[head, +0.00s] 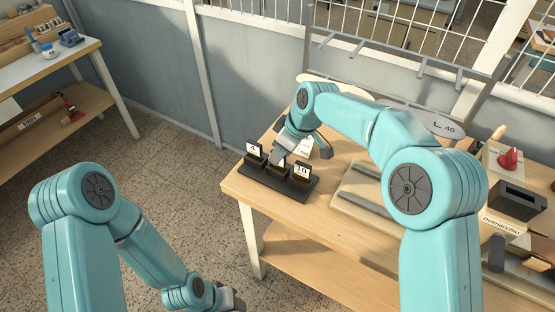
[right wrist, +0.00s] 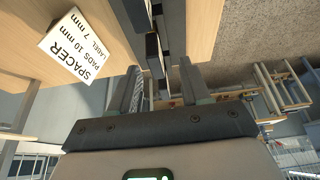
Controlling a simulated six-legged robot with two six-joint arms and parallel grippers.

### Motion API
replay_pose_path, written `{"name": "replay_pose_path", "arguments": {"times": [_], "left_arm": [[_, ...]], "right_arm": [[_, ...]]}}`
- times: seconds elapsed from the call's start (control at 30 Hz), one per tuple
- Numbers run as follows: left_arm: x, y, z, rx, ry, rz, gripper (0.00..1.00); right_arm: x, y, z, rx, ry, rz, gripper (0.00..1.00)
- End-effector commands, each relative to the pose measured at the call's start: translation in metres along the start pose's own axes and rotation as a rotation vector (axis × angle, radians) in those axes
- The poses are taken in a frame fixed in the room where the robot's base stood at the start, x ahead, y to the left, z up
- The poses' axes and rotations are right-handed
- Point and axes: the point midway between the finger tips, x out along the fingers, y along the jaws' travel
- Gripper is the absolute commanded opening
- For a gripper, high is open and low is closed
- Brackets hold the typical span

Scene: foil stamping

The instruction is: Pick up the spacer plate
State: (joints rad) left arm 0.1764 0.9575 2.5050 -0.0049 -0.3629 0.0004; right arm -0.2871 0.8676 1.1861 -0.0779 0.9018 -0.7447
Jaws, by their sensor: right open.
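A dark rack (head: 262,178) stands at the near left corner of the wooden table, holding small upright spacer plates. One plate is marked 4 (head: 253,148) and another is marked 10 (head: 302,170). The middle plate is mostly hidden behind my right gripper (head: 284,154). In the right wrist view my right gripper (right wrist: 158,90) is open, with its two fingers apart and the edges of dark plates (right wrist: 153,52) ahead between them. Nothing is held. My left gripper (head: 236,302) is low at the bottom edge, away from the table; its jaws are not clear.
A white card (right wrist: 75,47) reads spacer, pads 10 mm, label 7 mm; it lies beside the rack. A wooden board with grey bars (head: 362,205) lies right of the rack. A dark box (head: 516,200) and red-knobbed item (head: 509,158) stand further right.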

Motion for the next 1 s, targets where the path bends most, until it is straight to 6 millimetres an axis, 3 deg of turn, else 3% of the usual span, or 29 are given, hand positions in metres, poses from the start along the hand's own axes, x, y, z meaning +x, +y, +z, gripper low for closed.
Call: {"name": "replay_pose_path", "arguments": {"times": [0.13,0.3,0.57,0.7,1.0], "left_arm": [[-0.014,0.005,0.000,0.000,0.000,0.000,0.43],[-0.018,0.006,0.000,0.000,0.001,0.000,0.43],[-0.017,0.006,0.000,0.000,0.000,0.000,0.43],[-0.017,0.006,0.000,0.000,0.000,0.000,0.43],[-0.017,0.006,0.000,0.000,0.000,0.000,0.43]], "right_arm": [[0.022,0.000,-0.002,0.001,-0.005,-0.004,0.47],[0.044,0.002,-0.002,0.001,-0.002,-0.001,0.47],[0.048,0.002,-0.002,0.001,-0.001,0.000,0.47],[0.048,0.002,-0.002,0.001,-0.001,0.000,0.01],[0.047,0.002,-0.002,0.001,0.000,0.000,0.00]]}}
